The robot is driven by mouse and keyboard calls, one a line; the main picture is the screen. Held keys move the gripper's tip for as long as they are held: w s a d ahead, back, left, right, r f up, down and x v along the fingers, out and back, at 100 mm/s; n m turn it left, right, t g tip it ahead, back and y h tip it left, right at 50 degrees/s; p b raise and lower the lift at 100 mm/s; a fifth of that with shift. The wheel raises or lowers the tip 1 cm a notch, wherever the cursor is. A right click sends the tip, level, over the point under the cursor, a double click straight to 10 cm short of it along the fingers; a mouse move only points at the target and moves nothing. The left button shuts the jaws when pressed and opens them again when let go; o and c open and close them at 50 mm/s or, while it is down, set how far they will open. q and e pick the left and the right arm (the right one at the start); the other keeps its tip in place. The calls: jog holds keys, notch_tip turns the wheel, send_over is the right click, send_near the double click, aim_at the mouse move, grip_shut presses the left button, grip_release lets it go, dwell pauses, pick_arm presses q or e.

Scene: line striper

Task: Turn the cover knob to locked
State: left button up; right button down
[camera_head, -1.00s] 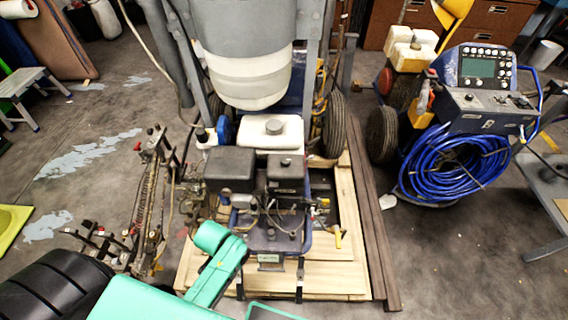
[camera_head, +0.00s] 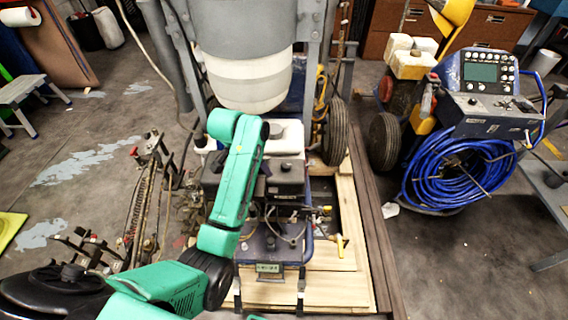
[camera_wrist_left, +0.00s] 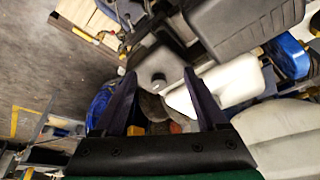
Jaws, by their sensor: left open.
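The engine's black box-shaped cover (camera_head: 286,181) sits beside the white tank in the head view, with a small round knob (camera_head: 286,163) on top. In the left wrist view the grey-looking cover (camera_wrist_left: 160,60) carries the round knob (camera_wrist_left: 158,80). My left gripper (camera_wrist_left: 159,75) is open, and the knob appears between its two fingertips in that picture. I cannot tell the distance to it, nor whether the knob is locked. In the head view my teal left arm reaches over the engine; its gripper is not clearly visible there. My right gripper is out of view.
A white tank (camera_head: 283,138) stands right behind the cover, below a large white container (camera_head: 250,80). A larger black box (camera_wrist_left: 240,25) lies beside the cover. Wooden boards (camera_head: 330,290) surround the engine frame. A blue hose coil (camera_head: 460,175) is at the right.

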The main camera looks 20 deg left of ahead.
aim_at(285, 165)
pick_arm(q)
jog(key=w+d+r+m, duration=0.1)
jog(key=w+d+r, duration=0.1)
jog(key=w+r, duration=0.3)
jog(key=shift+h, duration=0.3)
jog(key=b+x, duration=0.1)
jog(key=x, duration=1.3)
jog(key=shift+d+f+b, duration=0.2)
jog(key=shift+f+b, duration=0.05)
jog(key=shift+b, duration=0.1)
jog(key=shift+s, duration=0.1)
grip_shut()
